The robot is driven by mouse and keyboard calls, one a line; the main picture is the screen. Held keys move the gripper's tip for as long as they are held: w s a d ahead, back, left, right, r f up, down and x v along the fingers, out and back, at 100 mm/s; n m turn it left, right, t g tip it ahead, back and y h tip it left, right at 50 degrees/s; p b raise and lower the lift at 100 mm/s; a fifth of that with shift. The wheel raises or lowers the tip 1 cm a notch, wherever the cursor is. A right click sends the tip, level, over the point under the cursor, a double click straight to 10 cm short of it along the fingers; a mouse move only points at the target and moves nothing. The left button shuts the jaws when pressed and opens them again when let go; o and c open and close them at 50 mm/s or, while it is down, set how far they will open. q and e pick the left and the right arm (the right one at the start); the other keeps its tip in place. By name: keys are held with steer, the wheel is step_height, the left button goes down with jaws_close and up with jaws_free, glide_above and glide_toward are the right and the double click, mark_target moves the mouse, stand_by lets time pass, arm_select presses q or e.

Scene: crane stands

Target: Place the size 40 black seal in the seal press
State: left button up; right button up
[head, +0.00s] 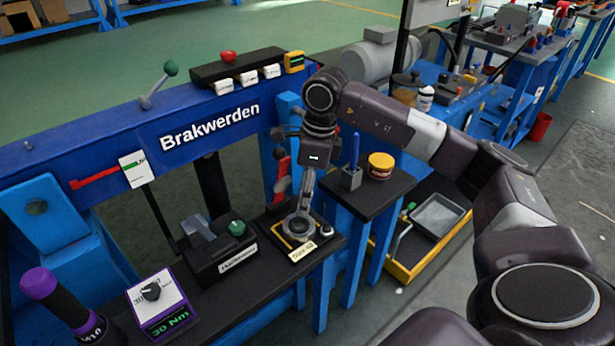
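A tray (322,243) with a small label that seems to read "Size 40" sits at the right end of the dark bench. A round dark ring with a grey rim (299,228), seemingly the seal, is on it. My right gripper (301,210) points down directly over the ring, its fingertips at or very near it. Whether the fingers are shut on the ring cannot be told. A black device with a grey block and green knob (212,258), possibly the seal press, stands just left of the tray; its label is too small to read surely. My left gripper is not in view.
The blue "Brakwerden" beam (210,125) runs behind the bench. A torque box reading 30 Nm (163,306) and a purple-capped tool (60,300) stand at the left. A side stand (372,200) holds a yellow jar (380,166) and a blue-handled tool (353,160).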

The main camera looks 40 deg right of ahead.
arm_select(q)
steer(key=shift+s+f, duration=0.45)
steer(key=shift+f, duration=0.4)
arm_select(e)
steer(key=shift+s+d+r, duration=0.1)
steer(key=shift+d+r, duration=0.05)
steer(key=shift+r, duration=0.95)
steer(key=shift+s+d+r, duration=0.1)
steer(key=shift+r, duration=1)
